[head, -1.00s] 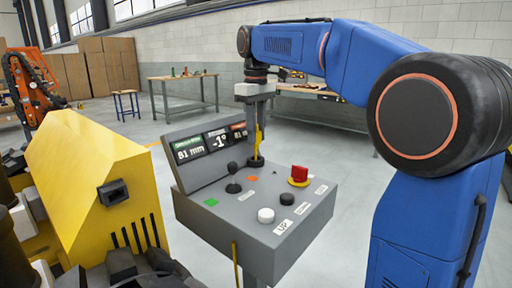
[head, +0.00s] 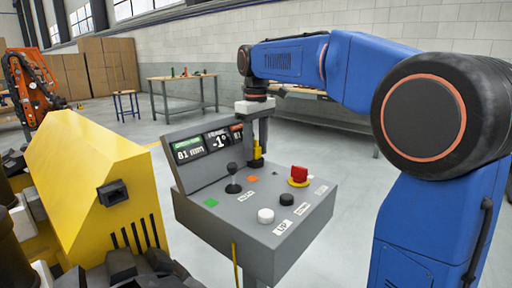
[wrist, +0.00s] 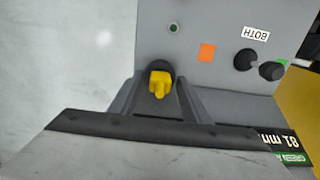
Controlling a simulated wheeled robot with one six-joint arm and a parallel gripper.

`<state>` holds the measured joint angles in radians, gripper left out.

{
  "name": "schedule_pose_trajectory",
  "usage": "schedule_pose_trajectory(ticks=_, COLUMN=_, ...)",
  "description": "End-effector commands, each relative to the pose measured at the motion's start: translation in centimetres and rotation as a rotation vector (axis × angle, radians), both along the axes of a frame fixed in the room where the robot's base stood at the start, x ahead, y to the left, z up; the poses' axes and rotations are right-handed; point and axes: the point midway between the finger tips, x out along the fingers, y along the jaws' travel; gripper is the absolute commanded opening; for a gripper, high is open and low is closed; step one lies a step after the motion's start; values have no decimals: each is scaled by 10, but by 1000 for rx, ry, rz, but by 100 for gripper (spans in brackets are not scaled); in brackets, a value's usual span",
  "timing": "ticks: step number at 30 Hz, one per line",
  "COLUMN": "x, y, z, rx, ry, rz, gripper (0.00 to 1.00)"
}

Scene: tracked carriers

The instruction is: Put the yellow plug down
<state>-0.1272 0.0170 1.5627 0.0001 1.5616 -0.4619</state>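The yellow plug (wrist: 158,84) stands at a round black socket (wrist: 158,66) on the grey control console. It also shows in the head view (head: 257,151), low over the console's far edge beside the display. My gripper (wrist: 157,80) is around the plug from above, with one finger on each side. A gap shows between the plug and each finger, so the gripper looks open. The head view shows my gripper (head: 259,140) right above the socket. How deep the plug sits in the socket is hidden.
The console (head: 240,220) carries a black joystick (head: 233,180), a red button (head: 299,174), a white knob (head: 266,215) and a black knob (head: 287,199). A display (head: 190,151) rises at its back left. A yellow machine (head: 85,185) stands at the left.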

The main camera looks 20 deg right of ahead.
Motion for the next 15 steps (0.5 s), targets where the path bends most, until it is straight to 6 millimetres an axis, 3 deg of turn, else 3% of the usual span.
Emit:
schedule_pose_trajectory(ticks=10, x=0, y=0, z=3, rx=1, ry=-1, rz=0, gripper=43)
schedule_pose_trajectory(ticks=15, x=1, y=0, z=21, rx=0, ry=-2, rz=0, gripper=43)
